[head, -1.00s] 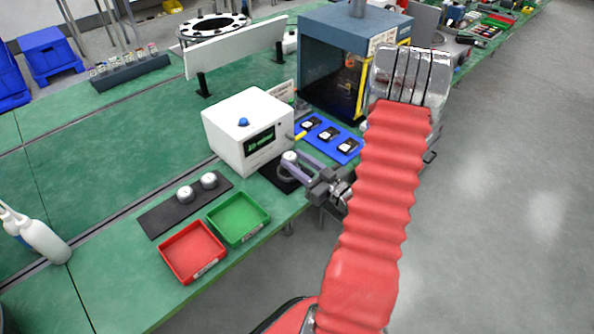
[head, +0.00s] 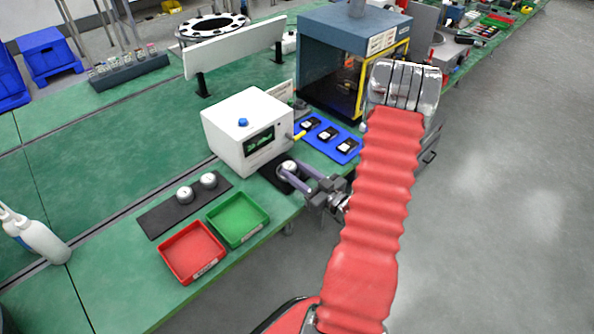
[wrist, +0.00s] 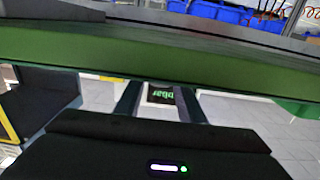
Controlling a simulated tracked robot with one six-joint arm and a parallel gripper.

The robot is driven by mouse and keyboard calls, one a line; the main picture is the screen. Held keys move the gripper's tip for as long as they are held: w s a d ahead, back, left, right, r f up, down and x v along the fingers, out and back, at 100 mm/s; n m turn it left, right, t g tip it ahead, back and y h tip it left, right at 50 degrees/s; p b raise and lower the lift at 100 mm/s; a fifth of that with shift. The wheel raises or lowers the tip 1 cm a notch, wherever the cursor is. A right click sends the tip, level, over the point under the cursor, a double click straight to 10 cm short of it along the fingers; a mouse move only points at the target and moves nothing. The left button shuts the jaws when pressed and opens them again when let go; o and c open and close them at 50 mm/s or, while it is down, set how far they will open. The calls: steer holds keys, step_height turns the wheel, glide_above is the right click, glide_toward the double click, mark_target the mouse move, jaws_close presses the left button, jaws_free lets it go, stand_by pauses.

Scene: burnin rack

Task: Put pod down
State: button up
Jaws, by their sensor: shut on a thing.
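A small white round pod (head: 288,167) is between the fingertips of my gripper (head: 290,172), which is shut on it. It is at the black pad (head: 268,171) in front of the white box with a screen (head: 235,140). I cannot tell whether the pod touches the pad. Two similar pods (head: 185,194) (head: 208,180) stand on a dark mat (head: 160,218) to the left.
A red tray (head: 192,252) and a green tray (head: 237,220) sit empty at the bench's front edge. A blue plate (head: 325,137) with several black-and-white pieces lies right of the box, before a blue cabinet (head: 335,30).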

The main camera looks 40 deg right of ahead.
steer(key=shift+f, duration=0.15)
steer(key=o, duration=1.1)
steer(key=s, duration=1.4)
steer(key=shift+d+f, duration=0.25)
steer(key=shift+w, duration=0.1)
steer(key=shift+o, duration=0.5)
steer(key=shift+w+d+r, duration=0.15)
steer(key=shift+w+r, duration=0.3)
